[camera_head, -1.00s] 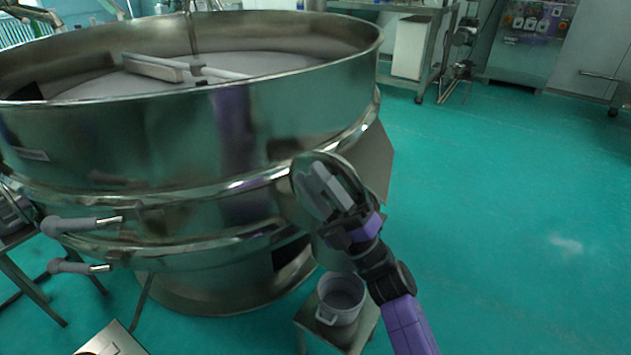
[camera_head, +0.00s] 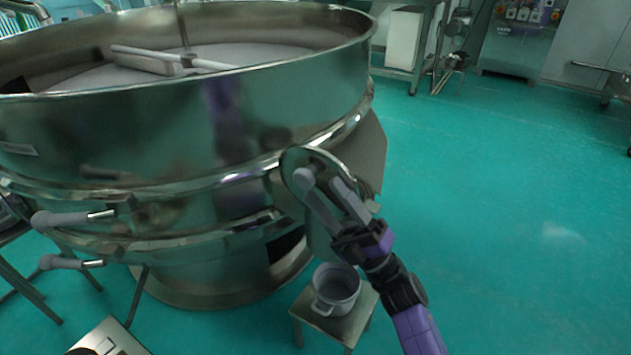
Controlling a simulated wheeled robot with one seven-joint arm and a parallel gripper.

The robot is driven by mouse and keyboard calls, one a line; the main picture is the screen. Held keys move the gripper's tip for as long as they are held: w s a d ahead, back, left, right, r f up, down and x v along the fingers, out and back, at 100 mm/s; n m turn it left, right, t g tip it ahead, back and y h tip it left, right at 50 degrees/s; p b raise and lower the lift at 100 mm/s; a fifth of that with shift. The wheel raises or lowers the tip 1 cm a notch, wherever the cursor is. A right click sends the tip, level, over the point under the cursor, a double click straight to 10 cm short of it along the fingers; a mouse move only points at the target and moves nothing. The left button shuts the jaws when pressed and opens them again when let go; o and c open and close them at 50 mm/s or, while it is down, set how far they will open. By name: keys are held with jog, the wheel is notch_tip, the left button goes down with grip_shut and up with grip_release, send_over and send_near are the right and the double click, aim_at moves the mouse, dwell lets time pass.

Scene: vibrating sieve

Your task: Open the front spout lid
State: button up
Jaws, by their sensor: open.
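The large steel round sieve (camera_head: 170,135) fills the left half of the view. A round lid (camera_head: 292,160) sits at the front spout on its right side, under the upper drum, and looks closed over the spout. My gripper (camera_head: 322,182) comes up from the lower right, in front of the lid. Its two grey fingers are spread apart with nothing clearly between them. They cover much of the lid's face and right part. I cannot tell whether a fingertip touches the lid.
A grey pot (camera_head: 337,286) stands on a small stool (camera_head: 329,322) below the spout. A slanted metal plate (camera_head: 362,155) juts out right of the lid. Two grey-handled levers (camera_head: 62,221) stick out at left. Green floor (camera_head: 490,220) is clear on the right.

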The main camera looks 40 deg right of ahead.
jog(key=shift+v, duration=0.95)
jog(key=shift+f, duration=0.1)
jog(key=d+b+v, duration=0.1)
jog(key=b+v, duration=0.4)
jog(key=v, duration=0.4)
jog(key=shift+w, duration=0.1)
dwell(0.4)
